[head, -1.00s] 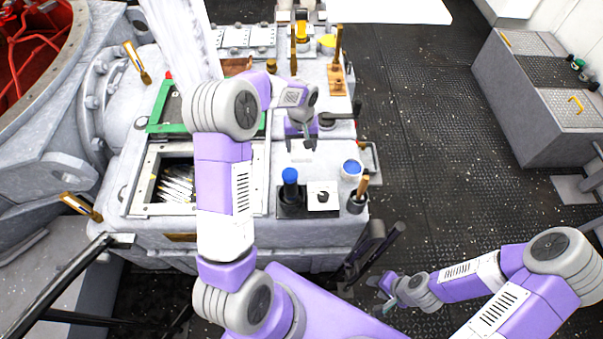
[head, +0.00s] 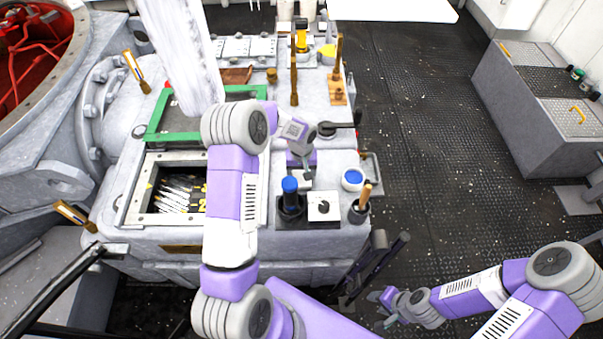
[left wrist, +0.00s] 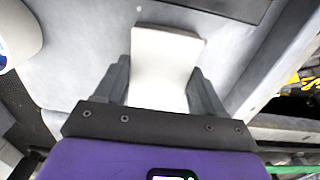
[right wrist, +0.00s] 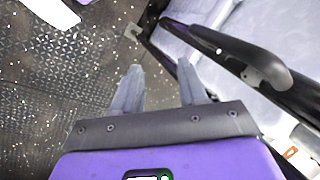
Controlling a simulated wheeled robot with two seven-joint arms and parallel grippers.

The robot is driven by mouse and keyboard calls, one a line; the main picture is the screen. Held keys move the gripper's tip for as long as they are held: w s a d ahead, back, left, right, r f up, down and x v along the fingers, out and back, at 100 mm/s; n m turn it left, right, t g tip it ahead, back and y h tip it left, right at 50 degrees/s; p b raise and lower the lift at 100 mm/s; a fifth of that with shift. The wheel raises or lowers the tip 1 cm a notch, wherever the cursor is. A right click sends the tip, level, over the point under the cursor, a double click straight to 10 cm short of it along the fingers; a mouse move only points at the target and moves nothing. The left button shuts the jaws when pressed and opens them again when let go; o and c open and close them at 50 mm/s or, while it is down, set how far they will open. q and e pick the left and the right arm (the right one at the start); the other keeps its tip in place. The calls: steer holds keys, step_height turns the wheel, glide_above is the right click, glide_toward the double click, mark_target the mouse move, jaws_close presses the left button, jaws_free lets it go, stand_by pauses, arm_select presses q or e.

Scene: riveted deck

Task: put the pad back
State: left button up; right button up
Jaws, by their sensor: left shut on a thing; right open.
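My left gripper (head: 303,176) is shut on a small white pad (head: 301,181), over the light grey housing just behind the black tray (head: 292,213). In the left wrist view the white pad (left wrist: 166,68) sits between the two grey fingers; I cannot tell whether it touches the surface below. The tray holds a blue-capped cylinder (head: 290,192) and a white square block (head: 322,207) with a dark dot. My right gripper (head: 378,297) is open and empty, low at the right, away from the housing; its fingers (right wrist: 160,88) show apart.
A cup with blue contents (head: 353,179) and a dark pot with a wooden handle (head: 359,206) stand at the right edge. An open bin (head: 140,205) and a green frame (head: 155,130) lie left. Upright wooden-handled tools stand behind.

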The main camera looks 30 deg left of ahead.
arm_select(q)
steer(key=shift+f, duration=0.1)
steer(key=o, duration=1.1)
steer(key=shift+r, duration=0.25)
step_height(320, 180, up, 12)
steer(key=p, duration=0.2)
steer(key=shift+f, duration=0.1)
